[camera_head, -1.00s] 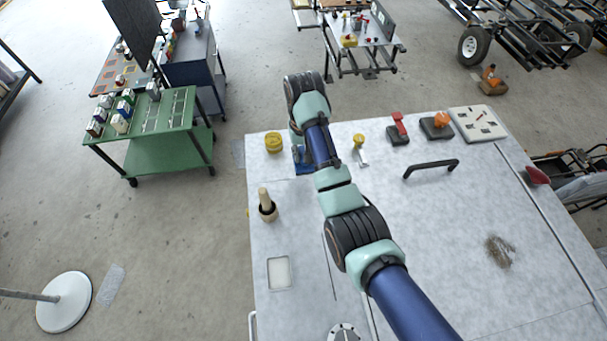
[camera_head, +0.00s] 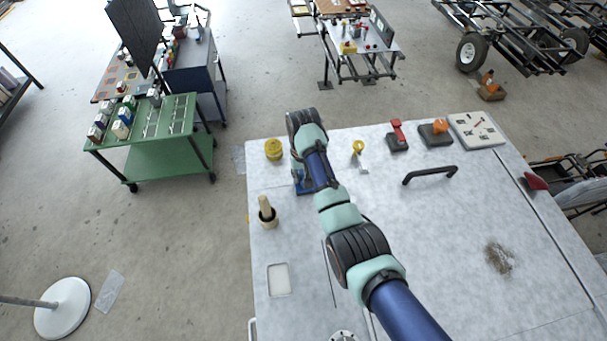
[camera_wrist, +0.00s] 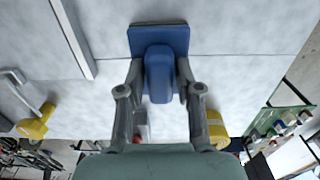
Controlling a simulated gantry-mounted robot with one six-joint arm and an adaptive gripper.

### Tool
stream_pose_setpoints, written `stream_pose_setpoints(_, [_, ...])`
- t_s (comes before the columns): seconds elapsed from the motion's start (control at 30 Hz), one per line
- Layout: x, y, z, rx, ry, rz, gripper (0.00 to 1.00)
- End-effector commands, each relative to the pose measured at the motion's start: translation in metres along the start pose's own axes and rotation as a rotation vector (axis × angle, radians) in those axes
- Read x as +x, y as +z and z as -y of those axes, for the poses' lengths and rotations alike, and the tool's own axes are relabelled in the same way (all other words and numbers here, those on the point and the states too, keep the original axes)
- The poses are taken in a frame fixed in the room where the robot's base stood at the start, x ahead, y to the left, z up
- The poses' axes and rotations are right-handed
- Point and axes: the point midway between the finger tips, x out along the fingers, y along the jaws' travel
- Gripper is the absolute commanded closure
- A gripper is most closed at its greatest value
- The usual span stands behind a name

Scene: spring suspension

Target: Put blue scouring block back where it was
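The blue scouring block (camera_head: 304,188) is at the left part of the grey worktop, partly hidden behind my arm. In the wrist view it shows as a flat blue pad (camera_wrist: 172,38) with a rounded upright handle. My gripper (camera_wrist: 160,72) has one finger on each side of the handle, close against it. It also shows in the head view (camera_head: 297,172), mostly hidden by my arm. I cannot tell whether the pad touches the worktop.
A white rectangle (camera_head: 278,280) lies nearer on the left, below a wooden-handled tool in a dark holder (camera_head: 267,213). A yellow round item (camera_head: 274,149) and a yellow-topped tool (camera_head: 359,151) stand behind. A black handle (camera_head: 431,175) and brown smudge (camera_head: 498,258) are right.

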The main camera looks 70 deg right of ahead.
Motion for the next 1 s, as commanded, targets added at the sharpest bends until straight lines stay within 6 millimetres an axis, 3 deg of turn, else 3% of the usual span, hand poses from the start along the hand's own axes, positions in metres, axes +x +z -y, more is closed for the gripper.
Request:
stream_pose_setpoints(0.37, [-0.003, 0.000, 0.000, 0.000, 0.000, 0.000, 0.49])
stream_pose_setpoints(0.47, [-0.013, -0.001, 0.000, 0.000, 0.000, -0.003, 0.49])
stream_pose_setpoints(0.73, [-0.064, -0.001, 0.000, 0.000, -0.001, -0.003, 0.49])
stream_pose_setpoints(1.0, [-0.078, 0.000, 0.000, 0.000, 0.000, 0.001, 0.49])
